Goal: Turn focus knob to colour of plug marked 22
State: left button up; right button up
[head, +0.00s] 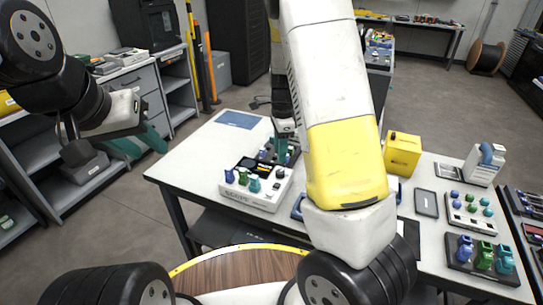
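A white splicing device (262,199) stands on the table left of the middle. It has a small dark screen, blue, green and teal knobs along its front, and a dark knob with a pale top (280,173) at its right. My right gripper (281,150) points down over the back of the device; its teal fingers are partly hidden, and whether it touches anything is unclear. My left gripper (142,146) is raised off the table at the left, teal fingers apart and empty. Blue and green plugs stand in a dark tray (460,264) at the right. No number 22 is readable.
My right arm hides the table's middle. A yellow box (402,155), a white dispenser (484,163), a white block with small blue and green pieces (468,224) and a dark flat pad (426,203) stand at the right. A blue mat (238,119) lies at the back left; the left tabletop is clear.

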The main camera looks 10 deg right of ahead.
aim_at(280, 172)
jog(key=shift+w+d+f, duration=0.1)
jog(key=shift+w+f, duration=0.1)
jog(key=shift+f, duration=0.6)
notch_tip(280, 172, down, 7)
jog(key=shift+c, duration=0.5)
grip_shut()
